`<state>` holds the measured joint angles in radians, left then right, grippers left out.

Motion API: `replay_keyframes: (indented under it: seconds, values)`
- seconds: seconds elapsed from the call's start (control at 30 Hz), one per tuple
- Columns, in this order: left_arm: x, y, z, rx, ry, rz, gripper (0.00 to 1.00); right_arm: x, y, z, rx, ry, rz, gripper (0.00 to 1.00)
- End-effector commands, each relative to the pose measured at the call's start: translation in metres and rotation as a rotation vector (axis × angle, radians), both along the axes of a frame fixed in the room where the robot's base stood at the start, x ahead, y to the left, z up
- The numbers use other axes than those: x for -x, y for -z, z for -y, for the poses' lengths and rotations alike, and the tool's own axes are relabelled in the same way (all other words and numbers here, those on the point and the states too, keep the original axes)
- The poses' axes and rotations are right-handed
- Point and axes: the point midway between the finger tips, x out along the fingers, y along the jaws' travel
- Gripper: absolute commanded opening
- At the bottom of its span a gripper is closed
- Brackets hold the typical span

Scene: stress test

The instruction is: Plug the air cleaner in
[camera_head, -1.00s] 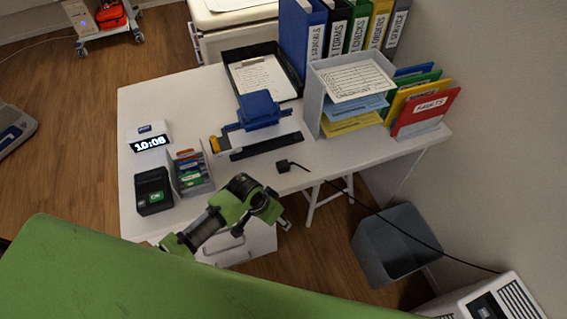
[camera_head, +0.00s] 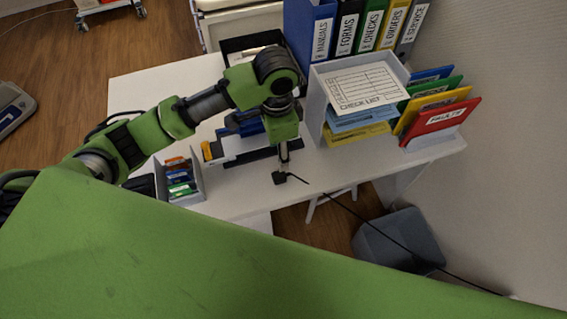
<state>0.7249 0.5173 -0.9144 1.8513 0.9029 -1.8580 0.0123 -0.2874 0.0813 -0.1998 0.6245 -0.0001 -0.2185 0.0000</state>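A black plug (camera_head: 279,178) lies near the front edge of the white desk. Its black cord (camera_head: 395,242) runs right and down past the bin toward the lower right, where the air cleaner is almost wholly hidden. My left gripper (camera_head: 284,158) points down right above the plug. Its fingertips are at or just behind the plug; I cannot tell whether they touch it or how far apart they are. My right gripper is not in view. I see no socket for certain.
My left arm spans the desk, hiding the clock and part of a blue-topped device (camera_head: 245,123). A card holder (camera_head: 185,190) stands left of the plug. A paper tray stack (camera_head: 316,108) and folders (camera_head: 437,122) stand right. A grey bin (camera_head: 400,240) is on the floor.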

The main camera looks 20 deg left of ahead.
Motion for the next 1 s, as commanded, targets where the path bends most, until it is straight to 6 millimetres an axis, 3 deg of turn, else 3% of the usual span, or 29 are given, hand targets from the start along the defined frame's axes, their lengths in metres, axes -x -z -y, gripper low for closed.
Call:
replay_keyframes:
  seconds: [0.17,0.37,0.53,0.8,1.0]
  values:
    - [0.001,-0.001,-0.001,-0.006,0.005,-0.003,0.44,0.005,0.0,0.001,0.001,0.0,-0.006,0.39]
    - [0.001,0.001,-0.001,-0.005,0.003,-0.003,0.44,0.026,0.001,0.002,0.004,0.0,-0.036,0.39]
    - [0.001,0.024,-0.001,-0.005,0.002,-0.006,0.44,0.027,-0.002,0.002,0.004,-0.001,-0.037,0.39]
    - [0.001,0.074,-0.001,-0.005,0.001,-0.005,0.44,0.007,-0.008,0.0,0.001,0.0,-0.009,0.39]
    - [0.0,0.085,-0.001,-0.005,0.003,-0.001,0.44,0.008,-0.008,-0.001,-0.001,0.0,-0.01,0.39]
